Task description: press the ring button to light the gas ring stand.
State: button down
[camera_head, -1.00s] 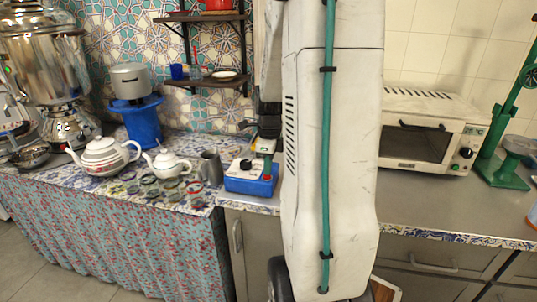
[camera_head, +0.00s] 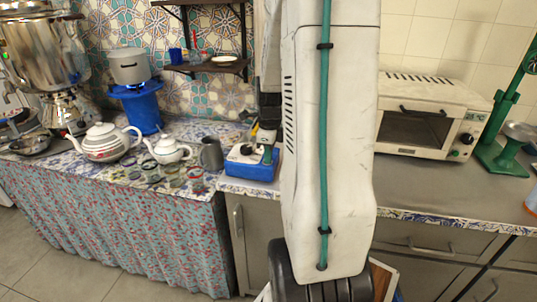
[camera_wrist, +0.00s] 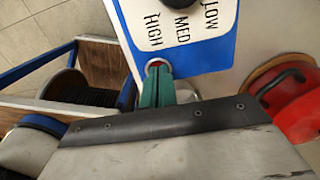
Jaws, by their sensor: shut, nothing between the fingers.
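The blue control box (camera_head: 250,170) with a white top and dark knob stands at the counter's front edge, left of my arm. In the wrist view, its panel (camera_wrist: 178,45) reads HIGH, MED and LOW, and the red ring button (camera_wrist: 154,64) sits in a pale collar by HIGH. My gripper (camera_wrist: 157,78) is shut, its green fingertips at the button and partly covering it; it also shows over the box in the head view (camera_head: 267,154). The blue gas ring stand (camera_head: 142,110) holds a grey pot (camera_head: 129,66). Brighter blue shows under the pot, looking like flame.
Two white teapots (camera_head: 106,142) (camera_head: 167,150), a grey jug (camera_head: 211,154) and several small glasses stand left of the box. A samovar (camera_head: 45,55) is at far left. A toaster oven (camera_head: 425,115) stands right of my arm; bare counter lies before it.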

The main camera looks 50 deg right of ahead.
jog(key=shift+s+a, duration=0.1)
jog(key=shift+s, duration=0.05)
notch_tip(320, 180, up, 14)
jog(key=shift+d, duration=0.2)
jog(key=shift+s, duration=0.1)
dwell(0.5)
jog(key=s+a+n, duration=0.4)
jog(key=a+n, duration=0.6)
jog(key=s+a+r+n, duration=0.1)
jog(key=s+a+n, duration=0.3)
jog(key=a+n, duration=0.7)
jog(key=s+a+n+t, duration=0.1)
jog(key=s+a+n, duration=0.3)
jog(key=a+n, duration=0.6)
jog(key=shift+a+r, duration=0.2)
jog(key=shift+r, duration=0.15)
